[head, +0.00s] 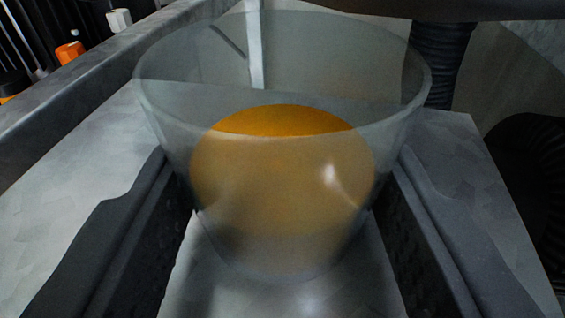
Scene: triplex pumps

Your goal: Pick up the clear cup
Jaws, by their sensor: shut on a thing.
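The clear cup (285,255) is a wide-mouthed, see-through cup in the middle of the head view, upright, with its rim towards the top. An orange rounded thing (282,165) shows through its wall and appears to be inside it. My gripper (283,190) has one dark finger on each side of the cup. It is shut on the cup, with the fingertips against its lower sides. Whether the cup's base touches the grey surface below cannot be told.
A grey metal surface (75,185) spreads beneath and around the cup, with a raised edge (75,85) at the left. An orange and white item (70,52) lies beyond that edge. A dark ribbed hose (440,62) stands behind at the right. Dark round parts (535,180) are at the far right.

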